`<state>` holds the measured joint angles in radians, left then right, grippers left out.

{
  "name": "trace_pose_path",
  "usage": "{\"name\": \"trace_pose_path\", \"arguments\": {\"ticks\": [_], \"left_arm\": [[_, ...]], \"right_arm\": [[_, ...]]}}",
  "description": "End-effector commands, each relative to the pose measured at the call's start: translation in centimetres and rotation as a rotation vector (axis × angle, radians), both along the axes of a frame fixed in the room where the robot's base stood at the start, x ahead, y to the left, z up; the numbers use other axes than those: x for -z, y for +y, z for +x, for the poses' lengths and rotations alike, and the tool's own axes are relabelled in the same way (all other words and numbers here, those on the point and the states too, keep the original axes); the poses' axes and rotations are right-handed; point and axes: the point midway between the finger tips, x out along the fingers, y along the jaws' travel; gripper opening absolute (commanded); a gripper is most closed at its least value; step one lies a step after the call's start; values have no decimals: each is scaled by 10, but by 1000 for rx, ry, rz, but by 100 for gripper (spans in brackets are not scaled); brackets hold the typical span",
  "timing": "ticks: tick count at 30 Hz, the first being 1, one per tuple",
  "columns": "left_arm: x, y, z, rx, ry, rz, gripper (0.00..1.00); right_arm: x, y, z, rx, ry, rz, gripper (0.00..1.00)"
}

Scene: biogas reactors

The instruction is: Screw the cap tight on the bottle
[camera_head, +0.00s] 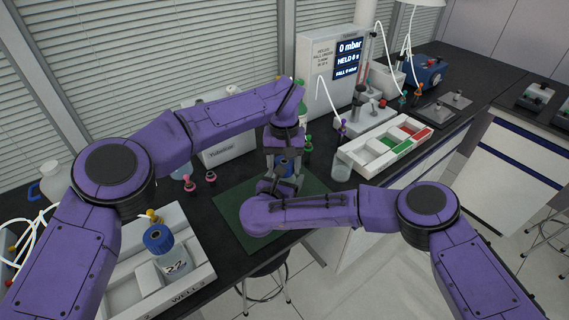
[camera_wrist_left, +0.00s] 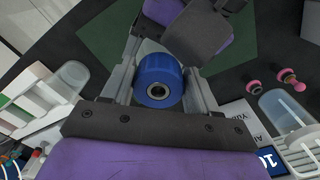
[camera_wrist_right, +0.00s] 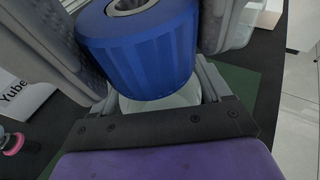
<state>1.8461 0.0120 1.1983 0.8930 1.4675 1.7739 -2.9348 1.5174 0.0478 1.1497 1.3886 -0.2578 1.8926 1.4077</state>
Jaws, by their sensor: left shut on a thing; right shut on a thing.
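The blue ribbed cap (camera_wrist_right: 140,50) sits on the clear bottle (camera_wrist_right: 160,102), whose shoulder shows just below it in the right wrist view. The cap also shows from above in the left wrist view (camera_wrist_left: 158,82), with a metal-ringed hole in its top. My left gripper (camera_head: 284,158) comes down from above and is shut on the cap. My right gripper (camera_head: 280,186) reaches in from the side, lower down, and is shut on the bottle. Most of the bottle's body is hidden by my grippers. How tightly the cap sits cannot be told.
A green mat (camera_head: 240,222) lies under the grippers. Another blue-capped bottle (camera_head: 172,252) stands in a white tray (camera_head: 195,286) at left. A sectioned tray (camera_head: 352,158) and a clear beaker (camera_head: 342,166) stand at right. Pink-topped fittings (camera_head: 211,177) stand left of the mat. A pressure display box (camera_head: 318,80) stands behind.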

Motion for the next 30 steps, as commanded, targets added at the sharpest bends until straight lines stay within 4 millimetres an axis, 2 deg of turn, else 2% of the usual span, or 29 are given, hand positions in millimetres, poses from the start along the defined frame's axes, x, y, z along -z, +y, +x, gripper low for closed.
{"name": "trace_pose_path", "arguments": {"ticks": [1,2,4,14,24,30], "left_arm": [[0,2,1,-5,1,4,30],[0,2,1,-6,1,4,63],[0,2,1,-6,1,3,85],[-2,1,0,-5,0,2,85],[-43,1,0,-5,-1,2,85],[-45,1,0,-5,1,2,85]], "right_arm": [[0,-4,2,12,0,1,0],[0,-4,2,12,0,1,0],[0,-5,2,12,-1,0,0],[0,-2,1,5,0,0,0],[1,-1,0,2,1,1,0],[0,-1,0,2,1,1,0]]}}
